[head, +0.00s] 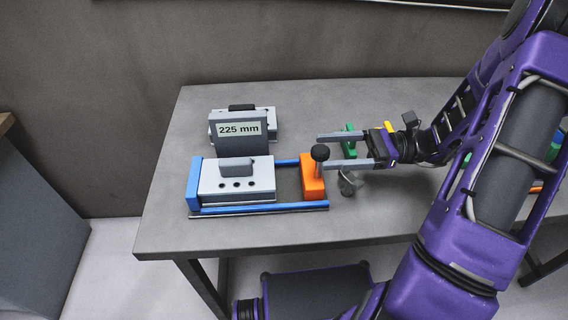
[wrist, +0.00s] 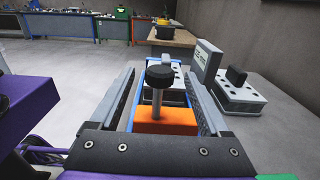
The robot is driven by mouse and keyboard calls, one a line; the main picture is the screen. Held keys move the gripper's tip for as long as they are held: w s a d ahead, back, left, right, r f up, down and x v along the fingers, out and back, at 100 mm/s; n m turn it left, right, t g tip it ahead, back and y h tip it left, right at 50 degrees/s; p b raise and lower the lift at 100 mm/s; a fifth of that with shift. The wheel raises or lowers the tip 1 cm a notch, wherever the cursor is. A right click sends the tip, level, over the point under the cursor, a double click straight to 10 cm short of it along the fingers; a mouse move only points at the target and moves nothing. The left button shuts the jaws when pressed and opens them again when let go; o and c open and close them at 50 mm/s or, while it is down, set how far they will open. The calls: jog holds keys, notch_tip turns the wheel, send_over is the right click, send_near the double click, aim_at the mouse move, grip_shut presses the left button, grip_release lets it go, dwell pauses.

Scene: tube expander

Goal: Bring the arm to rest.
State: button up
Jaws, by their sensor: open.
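My gripper (head: 322,151) is at the right end of the tube expander, its jaws apart and pointing left. In the wrist view the two fingers (wrist: 160,88) lie on either side of the black knob (wrist: 160,76) on its grey post, with no visible contact. The orange block sits on blue rails (head: 262,208) beside a grey block (head: 237,184) with a blue end plate (head: 194,184). My purple arm reaches in from the right.
A "225 mm" sign (head: 240,129) stands behind the expander, by a second grey block (head: 270,118). The table's (head: 165,215) left edge is bare. A wall rises behind.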

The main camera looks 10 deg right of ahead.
jog(key=shift+d, duration=0.6)
